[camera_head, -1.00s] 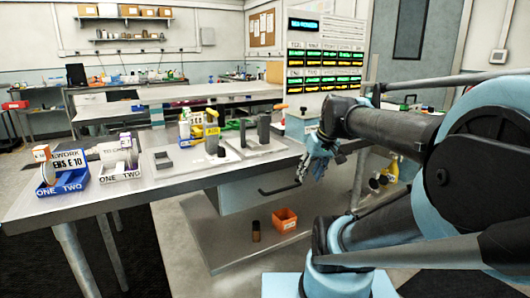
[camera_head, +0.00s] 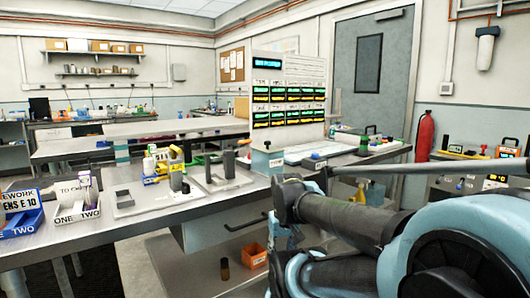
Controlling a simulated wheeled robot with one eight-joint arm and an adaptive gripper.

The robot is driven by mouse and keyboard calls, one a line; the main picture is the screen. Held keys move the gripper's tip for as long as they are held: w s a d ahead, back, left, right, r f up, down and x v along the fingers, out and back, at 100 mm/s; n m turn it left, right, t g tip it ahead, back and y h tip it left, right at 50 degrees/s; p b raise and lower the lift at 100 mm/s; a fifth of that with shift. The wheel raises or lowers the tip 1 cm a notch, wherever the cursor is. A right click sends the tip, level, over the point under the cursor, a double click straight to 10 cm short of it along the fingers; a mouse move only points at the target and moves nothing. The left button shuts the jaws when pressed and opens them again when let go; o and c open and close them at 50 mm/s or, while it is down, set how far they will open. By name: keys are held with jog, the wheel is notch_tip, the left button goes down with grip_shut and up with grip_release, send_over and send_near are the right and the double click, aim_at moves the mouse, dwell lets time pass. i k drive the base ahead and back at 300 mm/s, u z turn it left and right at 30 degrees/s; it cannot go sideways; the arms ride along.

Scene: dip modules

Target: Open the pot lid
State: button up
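I cannot make out a pot or a pot lid in this view. My gripper (camera_head: 294,238) hangs low beside the front edge of the metal workbench (camera_head: 150,222), right of its drawer handle. It is small and partly covered by my own arm, so its fingers cannot be told apart.
Blue bins (camera_head: 20,222) and a white bin (camera_head: 78,216) stand on the bench's left end, with fixture plates (camera_head: 133,200) nearer the middle. An orange box (camera_head: 254,257) and a dark cylinder (camera_head: 225,268) sit on the lower shelf. A red extinguisher (camera_head: 424,138) hangs at right.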

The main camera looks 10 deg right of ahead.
aim_at(267, 148)
jog(key=z, duration=0.85)
jog(key=k, duration=1.5)
jog(key=u, duration=0.5)
jog(key=i, duration=1)
